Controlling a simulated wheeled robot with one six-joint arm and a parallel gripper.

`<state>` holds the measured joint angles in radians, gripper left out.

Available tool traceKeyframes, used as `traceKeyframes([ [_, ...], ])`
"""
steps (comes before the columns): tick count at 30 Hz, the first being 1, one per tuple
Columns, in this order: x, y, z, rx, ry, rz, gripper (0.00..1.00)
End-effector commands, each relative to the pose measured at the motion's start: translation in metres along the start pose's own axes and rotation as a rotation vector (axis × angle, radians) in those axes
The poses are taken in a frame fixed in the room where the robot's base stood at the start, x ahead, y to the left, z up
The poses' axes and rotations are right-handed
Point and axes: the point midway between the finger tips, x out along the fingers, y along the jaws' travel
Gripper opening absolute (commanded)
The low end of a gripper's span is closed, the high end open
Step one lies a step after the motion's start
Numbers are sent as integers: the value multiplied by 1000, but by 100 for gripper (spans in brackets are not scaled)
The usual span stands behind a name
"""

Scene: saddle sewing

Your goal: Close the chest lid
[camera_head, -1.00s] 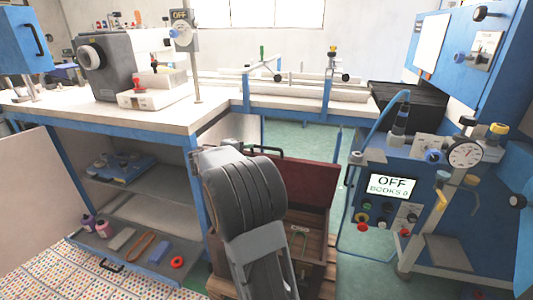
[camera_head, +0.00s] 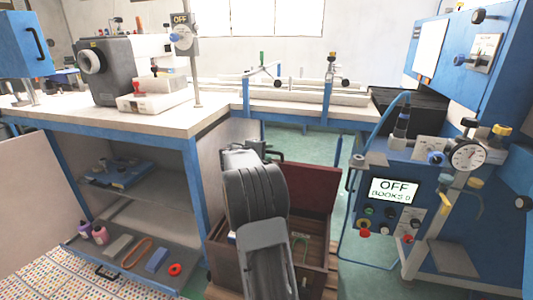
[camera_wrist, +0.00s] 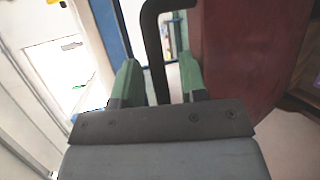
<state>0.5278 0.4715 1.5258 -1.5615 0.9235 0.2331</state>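The wooden chest (camera_head: 222,262) stands open in the middle of the camera_head view, partly hidden behind my arm. Its dark red lid (camera_head: 318,190) is raised upright at the back. It also fills the upper right of the wrist view (camera_wrist: 245,50). A black bar handle (camera_wrist: 154,45) sits along the lid's edge. My gripper (camera_wrist: 159,78) has its two green fingers spread apart. The handle's end shows between them, and I cannot tell if they touch it. My arm mostly hides the gripper in the camera_head view.
A shelved workbench (camera_head: 150,118) stands at left. A blue machine with an "OFF" screen (camera_head: 394,190) stands close at right. A pallet (camera_head: 331,262) lies under the chest. Green floor (camera_head: 318,148) shows behind the lid.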

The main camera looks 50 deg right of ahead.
Motion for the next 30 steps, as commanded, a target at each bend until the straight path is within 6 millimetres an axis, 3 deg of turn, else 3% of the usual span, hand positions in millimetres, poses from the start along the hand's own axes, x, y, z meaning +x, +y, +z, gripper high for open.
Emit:
traceKeyframes([
  [3, 0, 0, 0, 0, 0, 0, 39],
  [15, 0, 0, 0, 0, 0, 0, 1],
  [30, -6, -3, -8, -1, 3, -1, 0],
])
